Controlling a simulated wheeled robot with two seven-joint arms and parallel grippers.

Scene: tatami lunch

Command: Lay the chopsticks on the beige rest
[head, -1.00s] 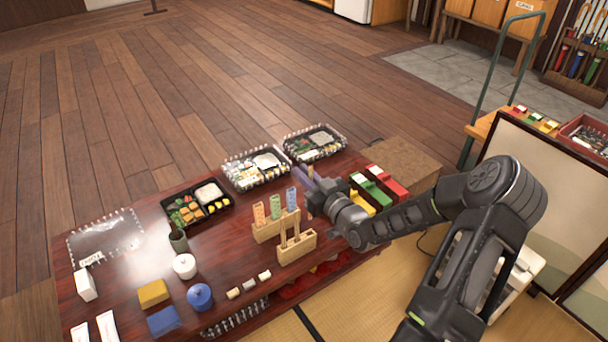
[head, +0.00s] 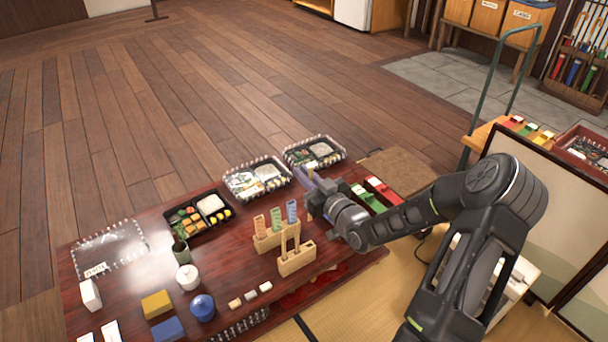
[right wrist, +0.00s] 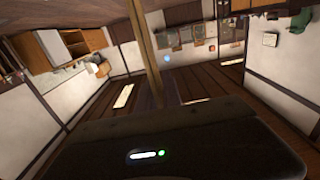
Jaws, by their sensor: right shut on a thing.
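My right gripper (head: 312,203) is above the far right part of the dark red table (head: 350,262). It is shut on the chopsticks, which show as pale wooden sticks (right wrist: 144,50) running up the right wrist view; in the head view they are hard to make out at the jaws. Three small rests lie in a row near the table's front edge. The leftmost looks the most beige (head: 235,303), the middle one (head: 251,295) is paler and the right one (head: 265,287) whitish. All three look bare, well left of and nearer than the gripper. My left gripper is out of view.
A wooden stand with slots (head: 297,262) and upright coloured pieces (head: 276,222) stand between gripper and rests. Lunch trays (head: 257,180) line the far edge. A blue pot (head: 202,307), white pot (head: 188,276) and yellow block (head: 157,303) are left of the rests.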

